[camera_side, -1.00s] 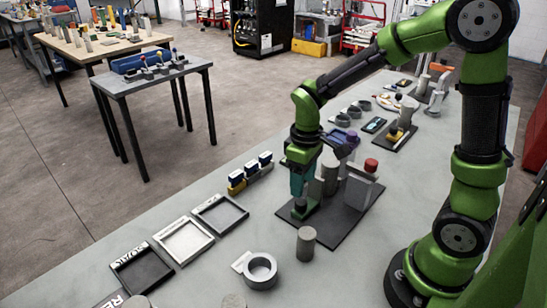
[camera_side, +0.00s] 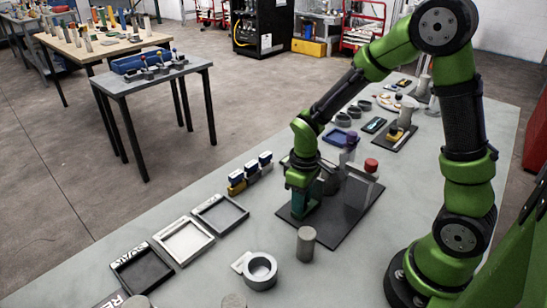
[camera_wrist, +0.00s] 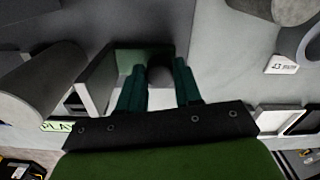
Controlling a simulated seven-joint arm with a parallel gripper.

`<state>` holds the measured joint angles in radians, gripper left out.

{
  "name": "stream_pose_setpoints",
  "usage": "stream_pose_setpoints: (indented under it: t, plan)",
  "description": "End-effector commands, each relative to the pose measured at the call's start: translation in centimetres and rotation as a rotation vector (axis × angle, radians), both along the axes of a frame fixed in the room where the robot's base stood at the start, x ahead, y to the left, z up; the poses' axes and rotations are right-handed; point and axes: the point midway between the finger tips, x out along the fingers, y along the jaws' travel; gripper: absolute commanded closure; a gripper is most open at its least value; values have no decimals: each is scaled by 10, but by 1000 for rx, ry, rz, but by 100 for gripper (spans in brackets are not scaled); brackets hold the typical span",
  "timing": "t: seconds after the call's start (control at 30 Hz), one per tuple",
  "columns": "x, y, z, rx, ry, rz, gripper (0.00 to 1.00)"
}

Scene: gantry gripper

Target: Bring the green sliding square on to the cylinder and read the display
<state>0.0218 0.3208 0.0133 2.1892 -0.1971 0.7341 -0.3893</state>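The green sliding square (camera_wrist: 140,60) shows in the wrist view between and beyond my fingertips, with a dark round knob (camera_wrist: 160,77) on it. My gripper (camera_wrist: 160,85) has its teal fingers apart, one on each side of the knob; contact is not clear. In the side view my gripper (camera_side: 300,211) is low over the left part of a dark base plate (camera_side: 328,230) and hides most of the square. A grey cylinder (camera_wrist: 38,82) stands at the left in the wrist view. Part of a display label (camera_wrist: 57,126) shows there, with no reading visible.
A red-capped part (camera_side: 371,165) stands on the plate's right side. A loose grey cylinder (camera_side: 306,243) and a grey ring (camera_side: 261,270) stand in front of the plate.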

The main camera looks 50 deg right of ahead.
Motion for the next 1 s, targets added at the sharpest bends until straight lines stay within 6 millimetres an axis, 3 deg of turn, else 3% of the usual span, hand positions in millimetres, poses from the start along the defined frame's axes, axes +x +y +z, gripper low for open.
stream_pose_setpoints:
  t: [0.03,0.13,0.37,0.6,0.9,0.93,1.0]
  plan:
    - [0,0,0,0,-1,0,86]
    - [0,0,0,0,-1,0,100]
    - [0,-4,0,0,-1,-3,100]
    - [1,-36,1,-1,-2,-3,100]
    - [1,-38,1,-1,-3,1,100]
    - [1,-38,1,-1,-3,1,62]
    - [1,-38,1,-1,-3,1,51]
